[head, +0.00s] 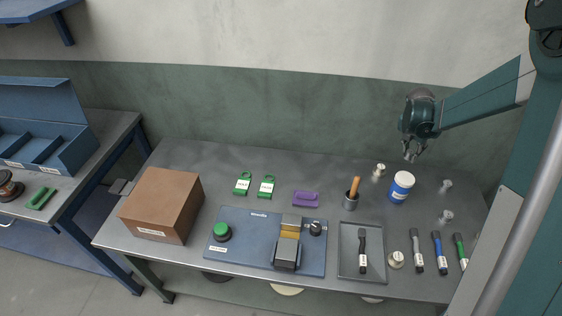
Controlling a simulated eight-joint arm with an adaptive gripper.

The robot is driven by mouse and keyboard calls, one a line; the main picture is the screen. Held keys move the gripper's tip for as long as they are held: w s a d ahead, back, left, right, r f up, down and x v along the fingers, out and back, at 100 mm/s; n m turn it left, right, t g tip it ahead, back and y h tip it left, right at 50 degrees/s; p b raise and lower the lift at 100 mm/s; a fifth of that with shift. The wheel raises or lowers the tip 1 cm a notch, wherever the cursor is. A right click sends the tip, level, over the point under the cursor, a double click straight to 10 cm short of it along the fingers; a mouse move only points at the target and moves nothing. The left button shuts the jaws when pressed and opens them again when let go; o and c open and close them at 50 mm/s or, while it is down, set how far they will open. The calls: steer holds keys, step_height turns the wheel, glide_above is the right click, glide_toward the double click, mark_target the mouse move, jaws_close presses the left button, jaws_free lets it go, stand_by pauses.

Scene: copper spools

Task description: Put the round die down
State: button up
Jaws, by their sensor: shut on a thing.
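My gripper (412,155) is at the upper right, above the back part of the grey workbench (325,170). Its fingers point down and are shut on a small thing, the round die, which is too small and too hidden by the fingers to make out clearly. The held thing is clear of the bench top. Small silvery metal pieces stand on the bench below: one (379,172) left of the white-and-blue jar, two (446,186) (445,216) to its right, and one (396,260) near the front edge.
A white-and-blue jar (400,188) and a cup with a wooden handle (351,200) stand below. A shallow tray (349,262) holds a black marker-like tool. A blue fixture plate (258,262), purple block (306,198), green tags and brown box (163,203) lie left.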

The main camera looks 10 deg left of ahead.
steer(key=s+a+n+t+y, duration=0.1)
steer(key=a+n, duration=0.3)
steer(key=a, duration=5)
steer(key=shift+s+r+p, duration=0.15)
steer(key=shift+s+p, duration=0.05)
steer(key=shift+p, duration=0.1)
steer(key=shift+f+b, duration=0.65)
steer(key=shift+f, duration=2.45)
steer(key=shift+f+b, duration=0.4)
steer(key=shift+f, duration=1.5)
steer(key=shift+f, duration=0.2)
